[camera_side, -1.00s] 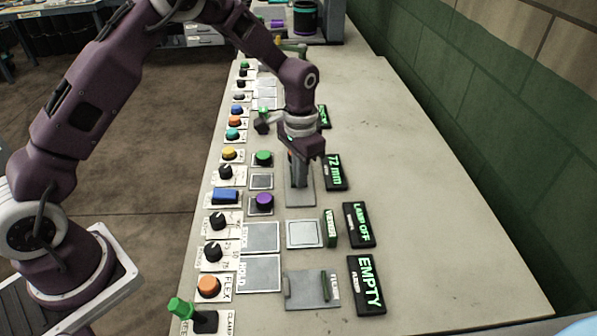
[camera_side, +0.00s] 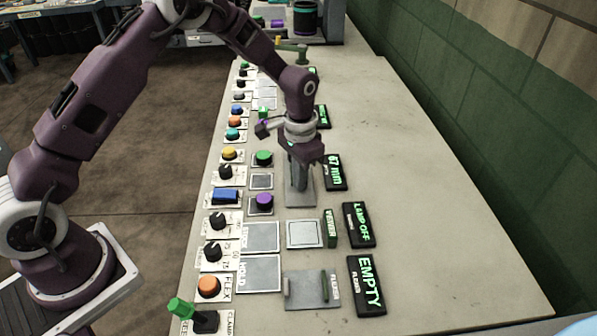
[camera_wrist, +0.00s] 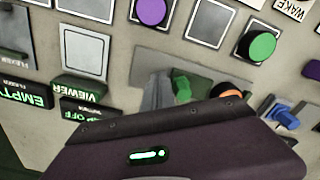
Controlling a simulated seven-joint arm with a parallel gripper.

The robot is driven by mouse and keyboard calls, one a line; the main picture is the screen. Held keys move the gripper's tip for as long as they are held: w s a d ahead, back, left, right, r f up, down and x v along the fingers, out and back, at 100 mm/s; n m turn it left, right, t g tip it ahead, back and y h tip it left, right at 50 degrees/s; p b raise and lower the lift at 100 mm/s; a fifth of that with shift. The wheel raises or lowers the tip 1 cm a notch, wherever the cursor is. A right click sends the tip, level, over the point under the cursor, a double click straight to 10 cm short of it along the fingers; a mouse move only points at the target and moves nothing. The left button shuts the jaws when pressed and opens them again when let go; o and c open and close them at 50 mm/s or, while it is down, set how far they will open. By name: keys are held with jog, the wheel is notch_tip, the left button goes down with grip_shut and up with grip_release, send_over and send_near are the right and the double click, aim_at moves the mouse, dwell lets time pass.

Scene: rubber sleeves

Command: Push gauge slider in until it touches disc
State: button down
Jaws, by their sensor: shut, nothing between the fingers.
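The gauge stands on a grey base plate (camera_side: 302,198) in the side view, beside a dark display (camera_side: 334,172) that reads 67 mm in green. My gripper (camera_side: 298,183) is shut and empty, pointing down over this plate. I cannot tell which piece is the slider or the disc.
A purple knob (camera_side: 262,202) and a green knob (camera_side: 263,158) sit left of the gauge. The LAMP OFF display (camera_side: 358,224) and the EMPTY display (camera_side: 366,284) stand nearer the camera. The bench (camera_side: 430,220) on the right is clear.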

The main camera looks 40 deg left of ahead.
jog(key=shift+w+a, duration=0.7)
jog(key=shift+a, duration=0.05)
dwell(0.7)
jog(key=shift+s+d, duration=0.55)
notch_tip(320, 180, up, 7)
dwell(0.6)
